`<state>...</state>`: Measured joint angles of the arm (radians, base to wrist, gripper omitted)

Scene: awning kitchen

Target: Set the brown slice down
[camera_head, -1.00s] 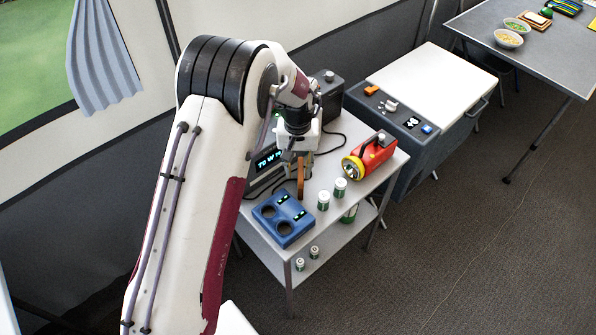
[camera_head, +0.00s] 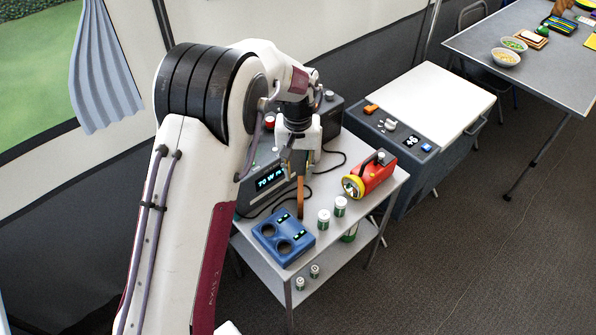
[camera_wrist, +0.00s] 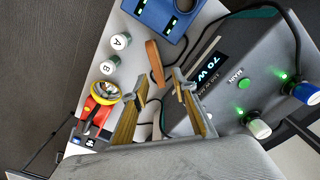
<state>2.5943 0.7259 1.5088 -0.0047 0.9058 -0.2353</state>
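The brown slice (camera_head: 300,197) stands on edge on the small grey table (camera_head: 335,218), just behind the blue charger. It also shows in the wrist view (camera_wrist: 154,60) as a thin brown strip past my fingertips. My gripper (camera_head: 301,174) is right above the slice, pointing down. In the wrist view my gripper (camera_wrist: 161,84) is open, with a clear gap between the two fingers, and the slice lies in line with that gap. Whether a fingertip still touches it, I cannot tell.
The blue charger (camera_head: 283,238) sits close in front. White-green batteries (camera_head: 323,220) and a red-yellow torch (camera_head: 370,175) stand to the right. A grey power unit (camera_head: 265,180) with a lit "70 W" display and cables is at the left behind. A white-topped cool box (camera_head: 428,90) stands beyond.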

